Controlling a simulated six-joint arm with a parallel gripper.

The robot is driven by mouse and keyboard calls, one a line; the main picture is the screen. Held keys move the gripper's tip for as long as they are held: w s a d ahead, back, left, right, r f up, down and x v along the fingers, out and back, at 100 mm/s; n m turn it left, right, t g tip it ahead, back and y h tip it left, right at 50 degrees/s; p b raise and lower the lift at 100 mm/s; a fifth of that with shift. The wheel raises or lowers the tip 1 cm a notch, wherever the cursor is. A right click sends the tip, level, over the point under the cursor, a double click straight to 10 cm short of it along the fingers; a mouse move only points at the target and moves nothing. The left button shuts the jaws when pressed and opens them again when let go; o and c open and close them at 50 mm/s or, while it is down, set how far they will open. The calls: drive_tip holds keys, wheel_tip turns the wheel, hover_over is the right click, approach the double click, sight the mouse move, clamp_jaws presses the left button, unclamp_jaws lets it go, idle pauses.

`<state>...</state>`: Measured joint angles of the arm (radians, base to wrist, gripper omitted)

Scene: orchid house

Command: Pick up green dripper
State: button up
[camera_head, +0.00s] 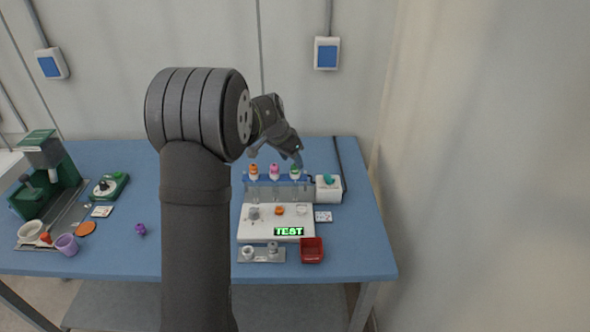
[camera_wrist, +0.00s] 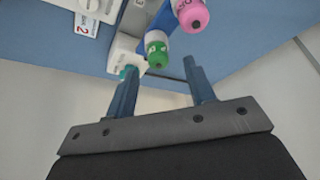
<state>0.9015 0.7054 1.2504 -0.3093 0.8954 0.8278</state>
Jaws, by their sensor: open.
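The green dripper (camera_head: 294,171) stands upright in the right end of a rack with blue top (camera_head: 284,183), beside a pink dripper (camera_head: 274,171) and an orange dripper (camera_head: 253,172). In the wrist view the green dripper (camera_wrist: 157,50) shows its green cap and white label, just beyond and between the fingertips. My gripper (camera_head: 276,157) is above the rack, tilted, with its fingers apart and empty. In the wrist view my gripper (camera_wrist: 160,67) has one finger on each side of the green cap's line, not visibly touching it. The pink dripper (camera_wrist: 190,12) is at the top.
A white box with a teal part (camera_head: 328,188) stands right of the rack, close to the left finger in the wrist view (camera_wrist: 128,62). A white panel reading TEST (camera_head: 262,231), a red bin (camera_head: 312,250) and a grey holder (camera_head: 261,258) lie in front. Green machine (camera_head: 48,175) far left.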

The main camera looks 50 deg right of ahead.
sight(295, 170)
drive_tip(key=x, duration=0.3)
drive_tip(key=shift+s, duration=0.1)
drive_tip(key=shift+r, duration=0.1)
drive_tip(key=c, duration=1)
drive_tip(key=shift+c, duration=0.2)
